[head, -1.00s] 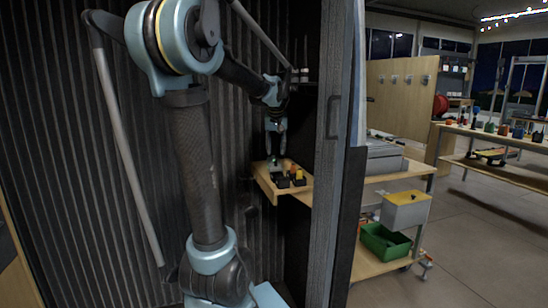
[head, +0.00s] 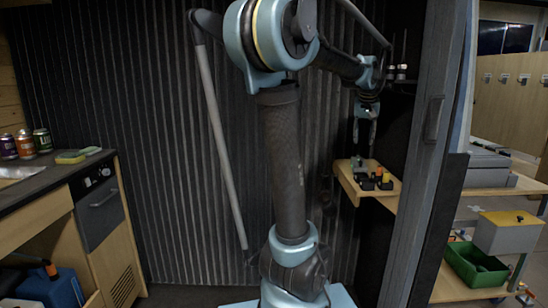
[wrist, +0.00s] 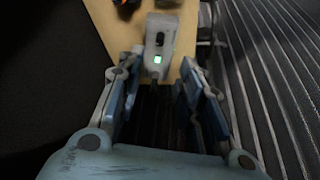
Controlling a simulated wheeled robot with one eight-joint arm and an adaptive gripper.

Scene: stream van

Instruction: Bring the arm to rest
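My arm rises in front of a dark corrugated wall and reaches over to the right in the head view. My gripper (head: 364,142) hangs pointing down above a small wooden shelf (head: 350,187). In the wrist view my gripper (wrist: 160,66) is open, its two blue-padded fingers apart with nothing held between them. A grey device with a green light (wrist: 160,42) lies beyond the fingertips on the wooden surface and appears apart from them. The device's lower side is hidden.
Small dark items with orange and yellow tops (head: 385,180) sit on the shelf. A door frame (head: 432,125) stands close right of the arm. A counter (head: 50,172) with several cans is at left. A trolley with a green bin (head: 476,268) stands beyond the frame.

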